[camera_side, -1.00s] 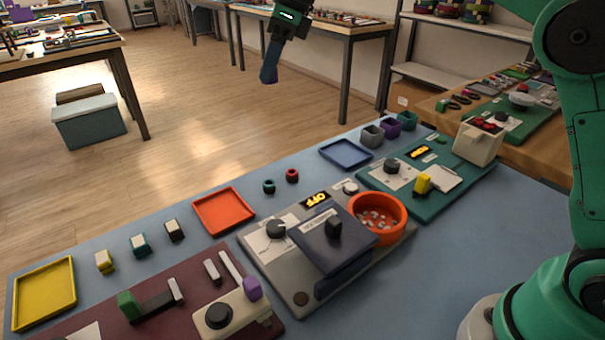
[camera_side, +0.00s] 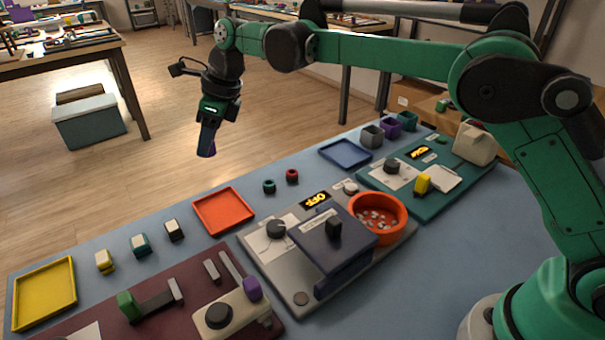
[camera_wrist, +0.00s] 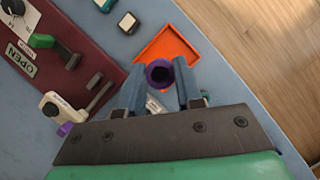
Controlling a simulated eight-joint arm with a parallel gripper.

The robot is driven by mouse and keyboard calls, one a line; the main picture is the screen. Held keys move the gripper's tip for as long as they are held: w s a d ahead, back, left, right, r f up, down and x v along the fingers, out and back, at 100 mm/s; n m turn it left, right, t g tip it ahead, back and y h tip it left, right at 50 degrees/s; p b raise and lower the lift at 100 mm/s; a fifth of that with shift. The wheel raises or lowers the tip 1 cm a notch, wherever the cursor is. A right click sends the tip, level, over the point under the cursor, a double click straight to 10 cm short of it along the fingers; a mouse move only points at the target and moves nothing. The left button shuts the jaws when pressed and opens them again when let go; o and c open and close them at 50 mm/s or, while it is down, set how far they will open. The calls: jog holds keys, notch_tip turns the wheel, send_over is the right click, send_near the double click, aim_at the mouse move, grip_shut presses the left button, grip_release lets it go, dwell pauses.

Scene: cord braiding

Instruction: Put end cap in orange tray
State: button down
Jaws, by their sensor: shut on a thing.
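A small purple ring-shaped end cap (camera_wrist: 159,73) is held between the blue fingers of my gripper (camera_wrist: 160,90) in the wrist view. In the side view, only a sliver of the purple cap (camera_side: 211,154) shows at the tip of my gripper (camera_side: 207,148), which is raised above the table's far edge. The orange tray (camera_side: 223,211) is square, shallow and empty on the blue table. In the wrist view, the tray (camera_wrist: 163,42) lies beyond the cap, which overlaps its near part in the picture. The cap is in the air, apart from the tray.
A green ring (camera_side: 268,187) and a red ring (camera_side: 292,175) stand right of the tray. Small blocks and a yellow tray (camera_side: 45,294) are to its left. A grey device board with an orange bowl (camera_side: 378,214) and a maroon board (camera_side: 125,320) lie nearer.

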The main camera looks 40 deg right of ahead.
aim_at(218, 211)
notch_tip(218, 211, down, 13)
dwell(0.3)
jog(key=shift+f, duration=0.1)
jog(key=c, duration=0.6)
grip_release()
